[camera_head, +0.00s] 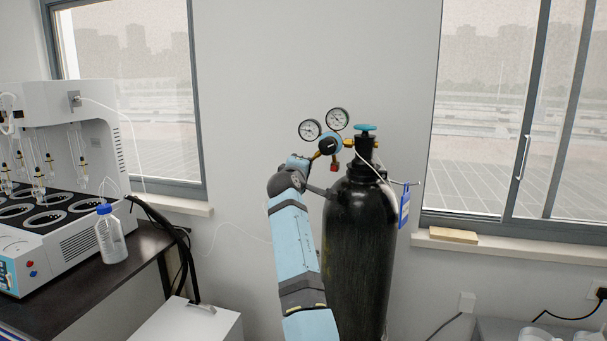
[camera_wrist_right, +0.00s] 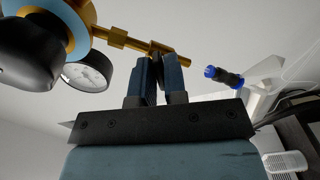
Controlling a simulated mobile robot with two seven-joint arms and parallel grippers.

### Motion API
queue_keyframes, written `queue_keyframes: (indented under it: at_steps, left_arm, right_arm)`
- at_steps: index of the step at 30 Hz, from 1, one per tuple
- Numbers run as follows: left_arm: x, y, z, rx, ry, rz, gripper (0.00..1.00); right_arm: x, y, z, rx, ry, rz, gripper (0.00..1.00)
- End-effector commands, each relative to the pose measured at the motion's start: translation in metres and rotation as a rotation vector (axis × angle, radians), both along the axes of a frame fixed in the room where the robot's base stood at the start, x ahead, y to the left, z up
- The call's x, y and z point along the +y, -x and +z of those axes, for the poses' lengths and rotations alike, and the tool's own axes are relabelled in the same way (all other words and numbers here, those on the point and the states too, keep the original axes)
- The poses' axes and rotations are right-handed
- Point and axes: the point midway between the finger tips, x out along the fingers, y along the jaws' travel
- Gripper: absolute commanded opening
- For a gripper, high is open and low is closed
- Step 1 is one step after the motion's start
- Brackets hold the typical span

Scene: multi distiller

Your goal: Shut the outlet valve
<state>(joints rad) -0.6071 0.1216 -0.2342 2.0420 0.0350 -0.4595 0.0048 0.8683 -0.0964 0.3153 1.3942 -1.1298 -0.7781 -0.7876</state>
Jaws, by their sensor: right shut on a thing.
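The black gas cylinder (camera_head: 358,250) stands upright against the wall. Its regulator (camera_head: 330,144) has a blue body and two round gauges, with brass fittings on its left side. In the right wrist view the brass outlet stem (camera_wrist_right: 118,38) runs out from the regulator. My right gripper (camera_head: 312,158) is at the outlet end of the regulator; in the wrist view its two dark fingers (camera_wrist_right: 158,68) are shut on a small dark piece, the outlet valve handle (camera_wrist_right: 156,50), at the stem. The fingers hide most of the handle. My left gripper is out of view.
A teal knob (camera_head: 365,127) tops the cylinder, and a blue tag (camera_head: 404,207) hangs at its right. At the left, a white distiller (camera_head: 70,240) and a blue-capped bottle (camera_head: 110,235) stand on a dark bench. A white box (camera_head: 190,325) is at the lower left.

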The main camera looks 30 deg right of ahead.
Motion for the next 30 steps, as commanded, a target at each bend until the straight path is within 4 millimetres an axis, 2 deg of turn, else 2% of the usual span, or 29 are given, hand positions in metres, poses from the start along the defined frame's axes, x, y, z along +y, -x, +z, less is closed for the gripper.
queue_keyframes:
  at_steps: [7,15,30]
  left_arm:
    - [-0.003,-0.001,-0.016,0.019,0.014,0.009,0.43]
    - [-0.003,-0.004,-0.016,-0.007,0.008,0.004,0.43]
    - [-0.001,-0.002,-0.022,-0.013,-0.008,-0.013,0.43]
  right_arm:
    - [-0.001,0.0,-0.001,-0.179,-0.149,-0.001,0.0]
    - [-0.001,0.0,-0.001,-0.337,-0.283,0.0,0.0]
    - [0.0,0.0,0.001,-0.463,-0.391,0.001,0.0]
